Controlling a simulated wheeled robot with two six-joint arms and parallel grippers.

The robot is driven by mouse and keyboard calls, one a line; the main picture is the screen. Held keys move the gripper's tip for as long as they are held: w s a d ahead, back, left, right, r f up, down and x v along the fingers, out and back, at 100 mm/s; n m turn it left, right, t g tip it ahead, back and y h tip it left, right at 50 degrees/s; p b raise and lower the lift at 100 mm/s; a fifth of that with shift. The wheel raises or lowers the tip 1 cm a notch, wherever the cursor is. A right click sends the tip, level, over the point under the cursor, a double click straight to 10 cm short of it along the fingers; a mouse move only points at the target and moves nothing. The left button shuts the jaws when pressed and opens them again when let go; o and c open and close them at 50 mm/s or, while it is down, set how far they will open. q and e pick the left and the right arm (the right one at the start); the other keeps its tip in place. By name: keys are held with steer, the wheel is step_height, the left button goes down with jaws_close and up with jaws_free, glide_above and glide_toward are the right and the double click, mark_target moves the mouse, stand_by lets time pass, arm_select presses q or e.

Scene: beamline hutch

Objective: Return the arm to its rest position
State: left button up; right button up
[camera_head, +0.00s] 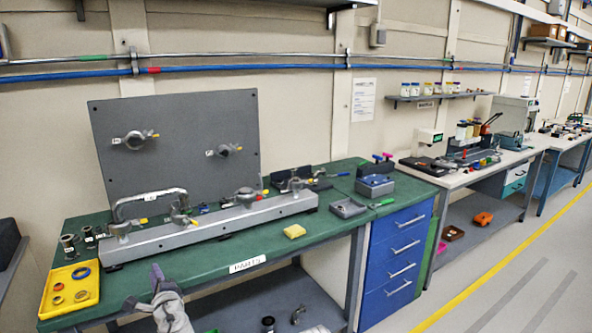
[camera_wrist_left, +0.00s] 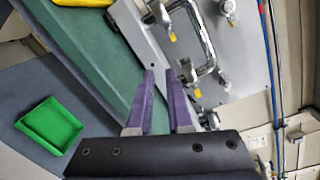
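My left gripper (camera_head: 157,272) comes up from the bottom of the head view, at the front edge of the green bench (camera_head: 290,243). Its purple fingers also show in the left wrist view (camera_wrist_left: 160,72), spread apart with nothing between them. A grey rail (camera_head: 215,222) with several clamps and fittings lies on the bench beyond the gripper, apart from it. My right gripper is in neither view.
A yellow tray (camera_head: 52,309) with rings is left of the gripper. A yellow block (camera_head: 294,231) lies on the bench to the right. A grey upright panel (camera_head: 180,105) stands behind the rail. A green tray (camera_wrist_left: 50,125) shows in the wrist view.

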arm_select(q)
steer(key=s+d+f+n+g+h+p, duration=0.2)
steer(key=s+d+f+n+g+h, duration=0.1)
steer(key=s+d, duration=0.4)
steer(key=s+d+f+n+g+h+p, duration=0.3)
steer(key=s+d+f+n+g, duration=0.2)
steer(key=d, duration=0.8)
steer(key=s+d+f+n+g+h+p, duration=0.2)
steer(key=s+d+f+n+g, duration=0.2)
steer(key=s+d, duration=0.5)
steer(key=shift+d+f+g+h, duration=0.45)
steer(key=shift+d+g, duration=0.45)
steer(key=shift+g, duration=0.3)
